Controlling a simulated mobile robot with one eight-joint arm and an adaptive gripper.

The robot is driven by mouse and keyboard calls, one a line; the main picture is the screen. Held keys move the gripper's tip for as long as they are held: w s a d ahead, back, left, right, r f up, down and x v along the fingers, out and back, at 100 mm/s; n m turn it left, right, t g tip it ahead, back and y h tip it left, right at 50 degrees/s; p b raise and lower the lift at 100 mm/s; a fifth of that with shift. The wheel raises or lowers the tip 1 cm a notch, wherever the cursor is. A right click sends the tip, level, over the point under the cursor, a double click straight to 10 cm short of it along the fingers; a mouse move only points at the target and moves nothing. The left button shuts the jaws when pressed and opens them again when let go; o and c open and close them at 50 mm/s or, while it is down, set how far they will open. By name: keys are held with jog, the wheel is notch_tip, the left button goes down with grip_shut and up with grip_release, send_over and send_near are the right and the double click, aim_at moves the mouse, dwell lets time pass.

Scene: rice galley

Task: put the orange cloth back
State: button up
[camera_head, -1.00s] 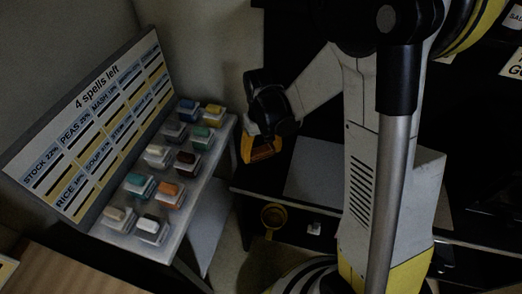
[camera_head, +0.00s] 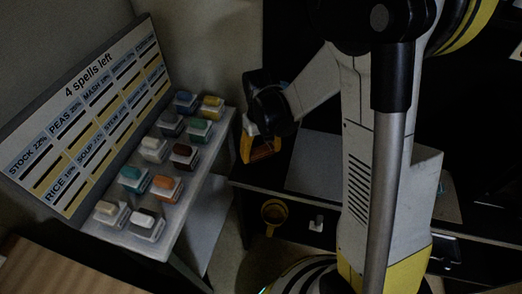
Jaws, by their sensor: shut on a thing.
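My gripper (camera_head: 262,152) hangs right of the sloping rack, at the end of my bent arm, pointing down. Its yellow-orange end is shut on an orange-brown thing; the view is dark and small, so I cannot tell surely that it is the orange cloth. On the rack (camera_head: 190,222), several small white holders carry coloured tops. One has an orange top (camera_head: 165,183), in the nearer half of the right row; I cannot tell whether it is cloth. The gripper is apart from the rack.
A board headed "4 spells left" (camera_head: 95,125) stands behind the rack. A dark low shelf (camera_head: 250,183) lies below my gripper, with a yellow ring-shaped thing (camera_head: 273,212) and a small white thing (camera_head: 316,223) under it. A wooden surface (camera_head: 50,270) is at lower left.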

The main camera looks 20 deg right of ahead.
aim_at(261, 149)
jog(key=shift+f+b, duration=0.35)
jog(key=shift+f, duration=0.4)
jog(key=shift+f+b, duration=0.5)
jog(key=shift+f, duration=0.05)
jog(key=o, duration=1.5)
notch_tip(261, 149, up, 12)
jog(key=shift+r, duration=0.1)
